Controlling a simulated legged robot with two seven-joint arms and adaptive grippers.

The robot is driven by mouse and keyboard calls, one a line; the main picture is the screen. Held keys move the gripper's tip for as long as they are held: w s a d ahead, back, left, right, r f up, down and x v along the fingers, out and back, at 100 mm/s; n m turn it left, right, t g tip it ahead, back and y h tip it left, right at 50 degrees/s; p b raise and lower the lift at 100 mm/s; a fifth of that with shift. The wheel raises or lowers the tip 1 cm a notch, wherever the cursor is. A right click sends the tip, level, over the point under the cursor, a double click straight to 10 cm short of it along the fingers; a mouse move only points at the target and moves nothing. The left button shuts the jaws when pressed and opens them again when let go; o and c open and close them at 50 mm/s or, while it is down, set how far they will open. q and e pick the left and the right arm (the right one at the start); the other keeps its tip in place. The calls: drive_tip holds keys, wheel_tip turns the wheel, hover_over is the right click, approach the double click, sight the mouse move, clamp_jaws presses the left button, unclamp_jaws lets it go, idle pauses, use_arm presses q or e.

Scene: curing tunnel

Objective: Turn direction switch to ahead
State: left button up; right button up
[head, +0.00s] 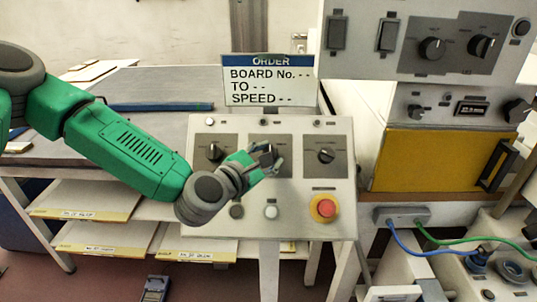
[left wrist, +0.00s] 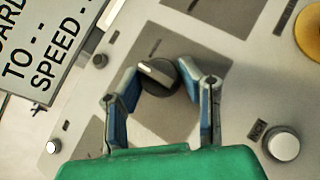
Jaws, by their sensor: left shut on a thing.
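A sloped grey control panel (head: 292,185) carries a row of black rotary switches on dark plates. My left gripper (head: 266,158) is at the middle one and mostly hides it in the head view. In the left wrist view, this middle rotary switch (left wrist: 158,78) sits between the fingertips, and the gripper is shut on it. Its pale pointer line slants toward the upper left of that picture. The plate's small labels cannot be read, so I cannot tell which position it marks. The left switch (head: 215,152) and right switch (head: 326,156) stand apart from the gripper. My right gripper is out of view.
A red emergency stop (head: 323,207) on yellow and a white button (head: 271,212) are below the switches. An order sign (head: 268,80) stands behind the panel. A second switch box (head: 425,40) and a yellow door (head: 425,160) are at right.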

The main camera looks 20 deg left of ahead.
use_arm(q)
drive_tip(key=m+g+h, duration=0.1)
drive_tip(key=m+h+p, duration=0.1)
drive_tip(key=m, duration=0.1)
drive_tip(key=shift+w+a+r+g, duration=0.15)
drive_tip(key=shift+r+g, duration=0.15)
drive_tip(key=shift+g, duration=0.1)
drive_tip(key=m+g+h+p, duration=0.1)
drive_tip(key=m+g, duration=0.1)
drive_tip(key=m, duration=0.1)
drive_tip(key=shift+p, duration=0.3)
drive_tip(key=m+g+p, duration=0.2)
drive_tip(key=m, duration=0.1)
drive_tip(key=shift+f+m+g+p, duration=0.1)
drive_tip(key=shift+m+g+p, duration=0.55)
drive_tip(key=shift+m, duration=0.25)
drive_tip(key=shift+c, duration=0.2)
drive_tip(key=shift+o, duration=0.2)
drive_tip(key=shift+g, duration=0.25)
drive_tip(key=o, duration=1.1)
drive_tip(key=shift+f, duration=0.1)
